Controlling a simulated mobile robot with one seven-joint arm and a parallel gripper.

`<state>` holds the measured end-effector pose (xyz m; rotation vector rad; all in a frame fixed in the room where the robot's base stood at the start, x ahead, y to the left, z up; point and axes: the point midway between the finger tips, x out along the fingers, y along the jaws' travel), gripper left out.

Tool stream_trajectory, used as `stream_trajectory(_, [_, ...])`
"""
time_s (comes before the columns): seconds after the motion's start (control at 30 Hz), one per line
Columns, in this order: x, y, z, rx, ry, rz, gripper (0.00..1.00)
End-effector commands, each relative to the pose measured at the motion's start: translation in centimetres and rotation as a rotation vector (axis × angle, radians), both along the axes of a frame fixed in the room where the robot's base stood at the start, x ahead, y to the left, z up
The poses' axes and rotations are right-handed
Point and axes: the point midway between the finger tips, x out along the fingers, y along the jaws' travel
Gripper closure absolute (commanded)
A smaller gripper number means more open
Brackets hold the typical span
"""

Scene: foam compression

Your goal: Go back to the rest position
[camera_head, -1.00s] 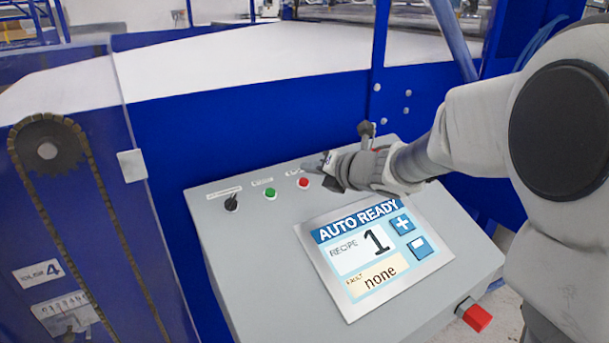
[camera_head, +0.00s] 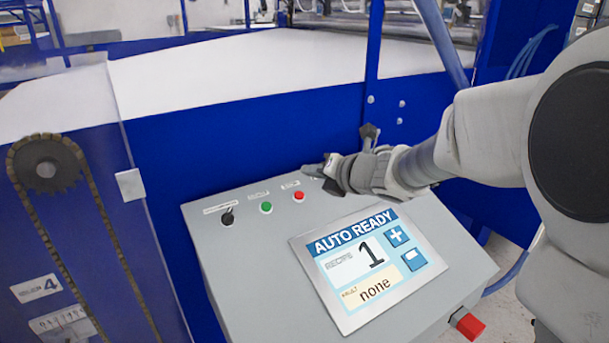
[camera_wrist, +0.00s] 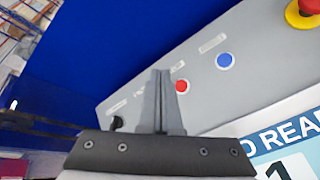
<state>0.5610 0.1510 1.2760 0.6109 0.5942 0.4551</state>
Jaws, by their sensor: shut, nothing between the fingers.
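My gripper (camera_head: 320,170) is over the top edge of the grey control panel (camera_head: 235,270), to the right of the red button (camera_head: 299,196). In the wrist view my gripper (camera_wrist: 161,72) has its two fingers together with nothing between them. The red button (camera_wrist: 182,86) shows just right of the fingertips there, and a blue button (camera_wrist: 224,61) farther right. I cannot tell whether the fingers touch the panel. The screen (camera_head: 368,268) reads AUTO READY, recipe 1, fault none.
A green button (camera_head: 266,208) and a black selector switch (camera_head: 228,216) sit left on the panel. A red knob (camera_head: 467,324) sticks out at its lower right. A yellow and red emergency stop (camera_wrist: 304,12) shows in the wrist view. A blue machine wall (camera_head: 240,130) stands behind.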

Motion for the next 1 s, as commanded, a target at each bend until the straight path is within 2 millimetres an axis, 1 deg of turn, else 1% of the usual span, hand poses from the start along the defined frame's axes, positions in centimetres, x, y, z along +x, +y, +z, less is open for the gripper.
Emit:
stream_trajectory(0.07, [-0.1,-1.4,1.1,0.045,0.025,-0.092,1.00])
stream_trajectory(0.13, [-0.5,-3.5,2.4,0.124,0.067,-0.229,1.00])
stream_trajectory(0.17, [-0.8,-4.6,3.0,0.170,0.091,-0.301,1.00])
stream_trajectory(0.2, [-1.4,-6.2,3.7,0.240,0.126,-0.406,1.00])
stream_trajectory(0.27, [-2.7,-8.8,4.5,0.359,0.183,-0.570,1.00])
stream_trajectory(0.3, [-3.8,-10.3,4.9,0.444,0.223,-0.677,1.00])
stream_trajectory(0.37, [-5.7,-12.5,5.1,0.576,0.282,-0.830,1.00])
stream_trajectory(0.4, [-7.2,-13.8,5.1,0.668,0.323,-0.931,1.00])
stream_trajectory(0.47, [-9.7,-15.4,4.8,0.810,0.387,-1.076,1.00])
stream_trajectory(0.53, [-12.9,-16.9,4.1,0.977,0.465,-1.241,1.00])
stream_trajectory(0.57, [-14.3,-17.3,3.7,1.050,0.499,-1.308,1.00])
stream_trajectory(0.6, [-16.3,-17.8,3.1,1.146,0.548,-1.398,1.00])
stream_trajectory(0.67, [-19.3,-18.0,2.1,1.285,0.622,-1.526,1.00])
stream_trajectory(0.7, [-21.2,-18.0,1.4,1.371,0.672,-1.605,1.00])
stream_trajectory(0.8, [-25.5,-17.2,-0.2,1.552,0.791,-1.779,1.00])
stream_trajectory(0.9, [-28.7,-16.2,-1.4,1.675,0.887,-1.907,1.00])
stream_trajectory(1.0, [-30.6,-15.4,-2.1,1.744,0.949,-1.986,1.00])
